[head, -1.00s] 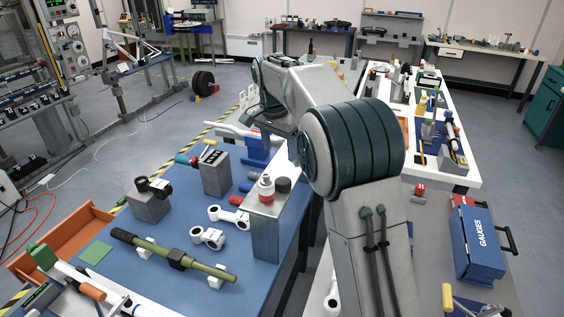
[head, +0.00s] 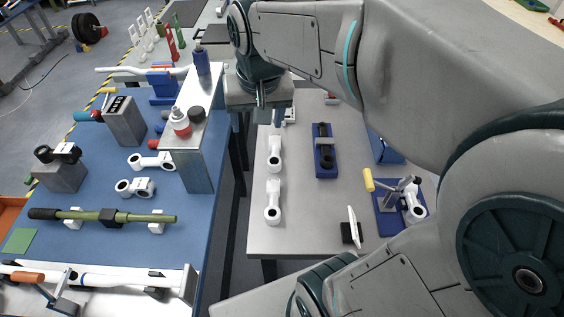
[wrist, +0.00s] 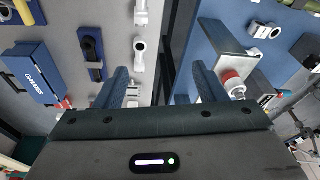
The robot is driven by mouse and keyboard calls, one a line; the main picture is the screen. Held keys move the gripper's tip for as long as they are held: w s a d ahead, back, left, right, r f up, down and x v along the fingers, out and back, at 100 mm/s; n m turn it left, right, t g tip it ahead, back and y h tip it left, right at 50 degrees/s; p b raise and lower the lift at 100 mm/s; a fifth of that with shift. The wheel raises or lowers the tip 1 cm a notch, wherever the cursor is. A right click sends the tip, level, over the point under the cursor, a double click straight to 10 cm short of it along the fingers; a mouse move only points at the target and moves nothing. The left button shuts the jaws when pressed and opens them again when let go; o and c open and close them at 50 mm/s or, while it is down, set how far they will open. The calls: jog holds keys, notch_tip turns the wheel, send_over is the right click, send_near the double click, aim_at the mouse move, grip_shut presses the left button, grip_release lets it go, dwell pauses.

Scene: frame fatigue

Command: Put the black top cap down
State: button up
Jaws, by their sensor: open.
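A small black cap (head: 196,114) sits upright on top of a tall grey metal stand (head: 190,150), beside a red and white bottle (head: 180,122). The cap and bottle look close together. My gripper (head: 272,112) is to the right of the stand, near the left edge of the grey table, apart from the cap. In the wrist view my gripper (wrist: 162,88) has its two fingers spread with nothing between them. The red and white bottle (wrist: 233,84) shows just right of the right finger there. I cannot make out the cap in the wrist view.
The blue bench (head: 95,190) holds a green rod (head: 140,217), white rod ends and grey blocks. The grey table (head: 300,215) has white rods (head: 273,200) and a blue fixture (head: 325,150). A dark gap separates them. A blue gauges box (wrist: 38,75) shows in the wrist view.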

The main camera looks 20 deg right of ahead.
jog(key=s+d+f+n, duration=0.1)
jog(key=s+f+n, duration=0.1)
jog(key=s+f, duration=0.3)
jog(key=s, duration=0.4)
jog(key=shift+s+d+t, duration=0.2)
jog(key=shift+d+t, duration=0.1)
jog(key=shift+d, duration=0.05)
